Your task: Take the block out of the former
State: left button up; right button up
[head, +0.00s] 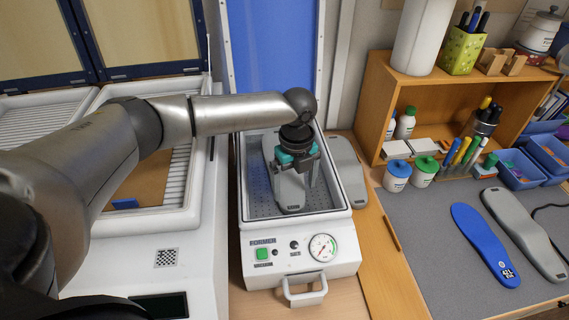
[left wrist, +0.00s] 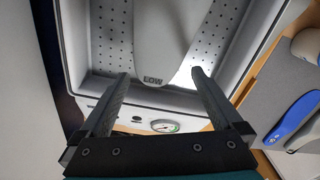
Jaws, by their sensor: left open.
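The former (head: 295,245) is a white box with a green button, a gauge and a front handle. Its lid (head: 272,55) stands open behind it. The grey, sole-shaped block (head: 289,196) lies on the perforated floor inside; in the left wrist view the block (left wrist: 160,45) shows a short dark label at its near end. My left gripper (head: 296,177) is over the former, pointing down. The gripper hides part of the block. My right gripper is not in view.
A second grey block (head: 347,175) lies right of the former. A wooden shelf (head: 378,105) stands at the back right. A white machine (head: 160,245) stands at left.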

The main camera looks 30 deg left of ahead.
aim_at(294, 197)
pick_arm(q)
notch_tip(294, 197, down, 4)
jog(key=shift+a+f, duration=0.15)
jog(key=shift+c, duration=0.2)
jog(key=c, duration=1.5)
grip_shut()
jog(key=shift+w+r, duration=0.1)
jog(key=shift+r, duration=0.15)
